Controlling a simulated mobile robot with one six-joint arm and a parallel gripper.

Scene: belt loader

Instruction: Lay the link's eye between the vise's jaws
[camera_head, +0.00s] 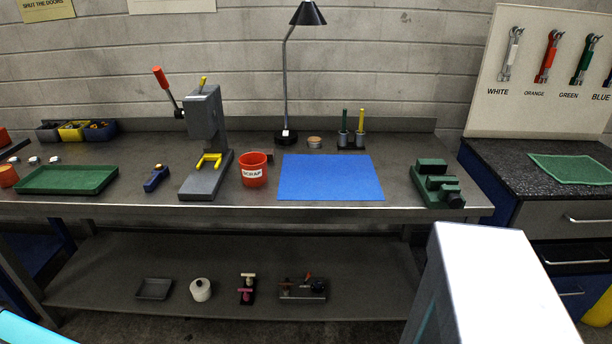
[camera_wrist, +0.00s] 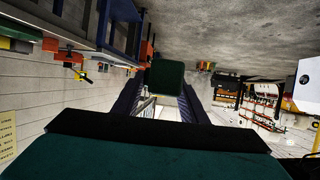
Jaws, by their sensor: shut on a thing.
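The green vise (camera_head: 437,187) stands at the right end of the workbench in the head view. Its jaws are near the top, and I see nothing lying between them. My gripper (camera_wrist: 165,92) shows only in the wrist view, its two dark fingers reaching away from the camera. It is shut on what I take to be the link (camera_wrist: 167,77), seen as a dark green, block-like end at the fingertips. The link's eye cannot be made out. The gripper is away from the vise, which I cannot identify in the wrist view.
A blue mat (camera_head: 330,178) lies left of the vise. A red scrap tub (camera_head: 253,170), a press (camera_head: 207,140) and a green tray (camera_head: 66,180) stand farther left. A lamp (camera_head: 288,70) stands behind the mat. A side counter (camera_head: 545,160) with a sample board (camera_head: 548,75) is right.

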